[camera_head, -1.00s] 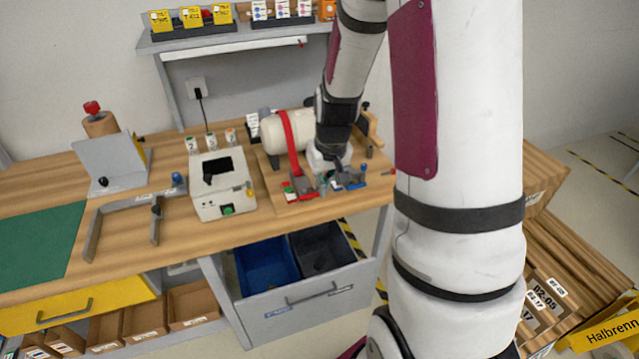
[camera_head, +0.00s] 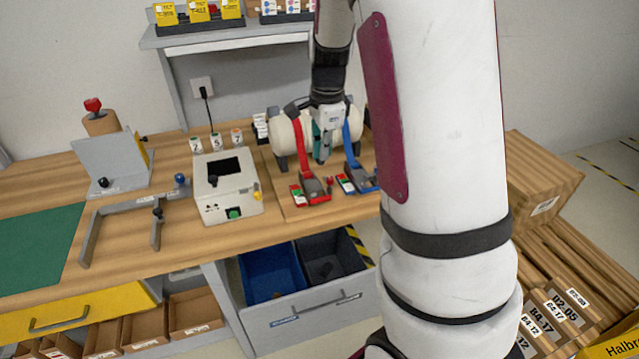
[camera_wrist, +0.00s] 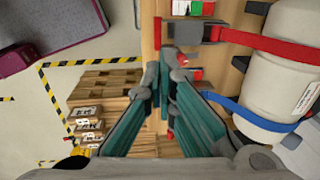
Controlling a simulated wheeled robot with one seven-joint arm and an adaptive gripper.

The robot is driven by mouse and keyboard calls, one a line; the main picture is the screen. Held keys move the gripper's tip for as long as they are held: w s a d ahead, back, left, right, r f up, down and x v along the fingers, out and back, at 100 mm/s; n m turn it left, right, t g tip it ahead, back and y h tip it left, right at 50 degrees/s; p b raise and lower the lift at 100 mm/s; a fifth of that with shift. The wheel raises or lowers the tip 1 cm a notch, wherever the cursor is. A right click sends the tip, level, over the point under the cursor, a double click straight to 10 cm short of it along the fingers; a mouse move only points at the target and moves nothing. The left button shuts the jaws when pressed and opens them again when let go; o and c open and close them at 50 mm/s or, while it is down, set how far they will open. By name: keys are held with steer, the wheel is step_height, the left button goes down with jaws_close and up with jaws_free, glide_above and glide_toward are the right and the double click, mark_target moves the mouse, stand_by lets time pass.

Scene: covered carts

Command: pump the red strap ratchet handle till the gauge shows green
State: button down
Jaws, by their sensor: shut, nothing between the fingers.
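The red strap (camera_head: 301,143) runs over a pale cylinder (camera_head: 286,136) down to its ratchet (camera_head: 313,187) on the wooden board. It also shows in the wrist view (camera_wrist: 270,43), with its ratchet (camera_wrist: 196,32) near the top. The red ratchet's handle looks low. A small red, green and white patch (camera_head: 296,193) sits beside the ratchet; its reading is too small to tell. My gripper (camera_head: 321,151) is shut and empty, above and behind the red ratchet, between the two straps. Its teal fingers (camera_wrist: 166,68) meet at the tips in the wrist view.
A blue strap (camera_head: 350,145) with its own ratchet (camera_head: 359,178) lies close to the right. A grey box (camera_head: 226,188) with a dark screen stands to the left. An open drawer (camera_head: 305,305) juts out below. Cardboard boxes (camera_head: 540,180) stand at the right.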

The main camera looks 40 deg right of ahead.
mark_target(320, 199)
steer(key=f, duration=0.4)
steer(key=w+f+p, duration=0.1)
steer(key=f, duration=0.4)
steer(key=f+p, duration=0.1)
steer(key=f, duration=0.3)
steer(key=shift+w+d+f, duration=0.25)
steer(key=shift+w+f, duration=0.05)
steer(key=shift+f, duration=0.1)
step_height(320, 199, down, 2)
steer(key=shift+s+f+b, duration=0.1)
steer(key=shift+b, duration=0.4)
steer(key=shift+s+a, duration=0.1)
steer(key=shift+s, duration=0.05)
steer(key=shift+s+r, duration=0.1)
steer(key=shift+r, duration=0.15)
step_height(320, 199, up, 14)
steer(key=s, duration=0.2)
steer(key=shift+s+a+p, duration=0.2)
steer(key=shift+a+p, duration=0.1)
steer(key=shift+p, duration=0.15)
